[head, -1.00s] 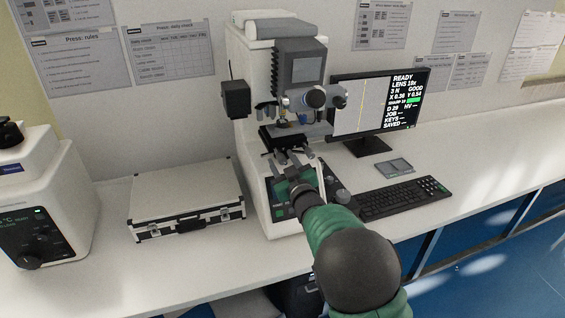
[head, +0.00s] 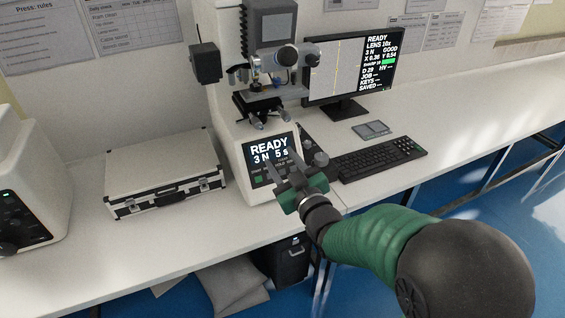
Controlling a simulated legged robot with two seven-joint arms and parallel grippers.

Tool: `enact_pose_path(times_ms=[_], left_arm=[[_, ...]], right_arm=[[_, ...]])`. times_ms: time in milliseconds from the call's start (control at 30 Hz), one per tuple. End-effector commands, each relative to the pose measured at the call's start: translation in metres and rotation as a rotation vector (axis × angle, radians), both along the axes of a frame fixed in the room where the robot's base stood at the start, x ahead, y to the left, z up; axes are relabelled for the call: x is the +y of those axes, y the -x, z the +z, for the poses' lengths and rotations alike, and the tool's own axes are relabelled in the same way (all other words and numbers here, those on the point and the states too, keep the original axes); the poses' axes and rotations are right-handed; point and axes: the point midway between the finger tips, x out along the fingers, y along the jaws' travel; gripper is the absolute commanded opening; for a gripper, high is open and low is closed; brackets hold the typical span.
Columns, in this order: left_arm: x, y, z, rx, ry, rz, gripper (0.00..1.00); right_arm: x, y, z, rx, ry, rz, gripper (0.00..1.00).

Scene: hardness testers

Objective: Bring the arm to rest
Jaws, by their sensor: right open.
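My right gripper (head: 282,166) is at the front of the hardness tester (head: 226,135), near its control panel (head: 268,158). Its two fingers are apart and nothing shows between them. My green and black right arm comes in from the lower right. The panel reads READY, 3 N, 5 s, and the gripper covers part of its right side. Whether the fingers touch the tester I cannot tell. My left gripper is not in view.
A monitor (head: 349,75) showing READY stands right of the tester. A keyboard (head: 378,159) and a small grey device (head: 371,130) lie before it. A closed silver case (head: 165,167) is on the left. Bare white bench (head: 480,110) extends right. A dark bin (head: 291,262) stands below.

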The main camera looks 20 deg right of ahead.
Motion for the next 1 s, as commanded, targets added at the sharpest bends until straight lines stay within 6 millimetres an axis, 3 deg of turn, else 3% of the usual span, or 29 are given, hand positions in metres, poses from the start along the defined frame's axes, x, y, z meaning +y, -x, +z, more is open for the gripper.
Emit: enact_pose_path(times_ms=[467, 567, 633, 733, 800, 900, 1000], left_arm=[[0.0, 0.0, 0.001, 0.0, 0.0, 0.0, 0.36], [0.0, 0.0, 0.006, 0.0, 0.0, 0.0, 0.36], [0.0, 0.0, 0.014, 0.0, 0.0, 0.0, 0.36], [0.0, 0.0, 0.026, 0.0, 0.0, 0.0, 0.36], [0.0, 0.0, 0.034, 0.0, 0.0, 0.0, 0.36], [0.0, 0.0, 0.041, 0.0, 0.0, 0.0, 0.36], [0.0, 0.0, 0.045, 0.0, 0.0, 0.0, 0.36]], right_arm=[[0.0, 0.002, 0.0, 0.006, -0.002, -0.002, 0.44], [-0.003, 0.005, -0.017, 0.099, -0.024, -0.021, 0.44], [-0.005, 0.016, -0.046, 0.256, -0.057, -0.05, 0.44], [-0.002, 0.055, -0.099, 0.567, -0.122, -0.104, 0.44], [0.003, 0.096, -0.132, 0.794, -0.163, -0.14, 0.44], [0.013, 0.158, -0.162, 1.072, -0.201, -0.185, 0.44], [0.02, 0.202, -0.174, 1.25, -0.219, -0.212, 0.44]])
